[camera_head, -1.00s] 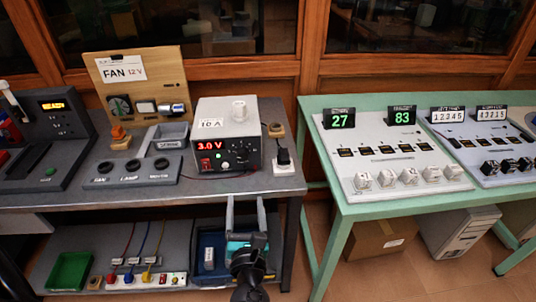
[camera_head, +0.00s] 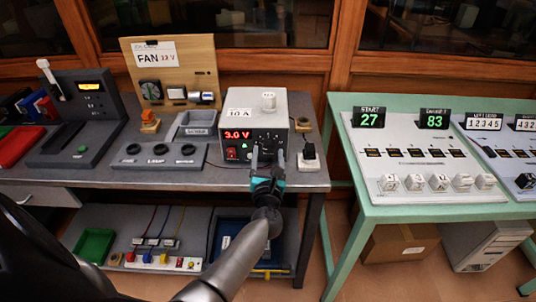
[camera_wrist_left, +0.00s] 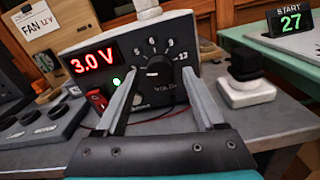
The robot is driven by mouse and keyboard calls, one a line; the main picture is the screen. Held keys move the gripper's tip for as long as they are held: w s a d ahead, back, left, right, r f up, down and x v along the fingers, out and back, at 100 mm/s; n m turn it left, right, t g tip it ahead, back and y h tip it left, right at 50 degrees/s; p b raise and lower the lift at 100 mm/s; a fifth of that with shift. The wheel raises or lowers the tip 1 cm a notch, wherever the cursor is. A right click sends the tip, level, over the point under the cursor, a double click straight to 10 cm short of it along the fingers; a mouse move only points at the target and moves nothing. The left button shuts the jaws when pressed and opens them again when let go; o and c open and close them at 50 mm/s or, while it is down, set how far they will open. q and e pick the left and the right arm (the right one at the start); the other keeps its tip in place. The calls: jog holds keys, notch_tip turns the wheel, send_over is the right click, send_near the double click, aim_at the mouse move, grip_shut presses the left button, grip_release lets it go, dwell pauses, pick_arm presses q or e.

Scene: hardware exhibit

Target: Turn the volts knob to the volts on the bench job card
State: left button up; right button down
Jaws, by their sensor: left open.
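The bench job card (camera_head: 156,54) on the wooden board reads FAN 12 V. The power supply (camera_head: 290,109) is a grey box with a black front, and its red display (camera_head: 238,135) reads 3.0 V. In the left wrist view the black volts knob (camera_wrist_left: 158,72) sits on the front panel inside a ring of white numbers, with 12 on the right. My left gripper (camera_head: 266,156) is open in front of the panel. In the wrist view its fingers (camera_wrist_left: 159,82) stand on either side of the knob; contact cannot be told. My right gripper is not in view.
A black plug in a white socket (camera_wrist_left: 246,82) stands just right of the supply. A grey panel with round sockets (camera_head: 158,155) lies to its left. A green table (camera_head: 395,212) with counters stands at the right. The lower shelf holds a green tray (camera_head: 94,246).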

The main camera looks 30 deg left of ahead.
pick_arm(q)
jog(key=shift+w+a, duration=0.25)
jog(key=shift+w, duration=0.1)
grip_shut()
dwell(0.5)
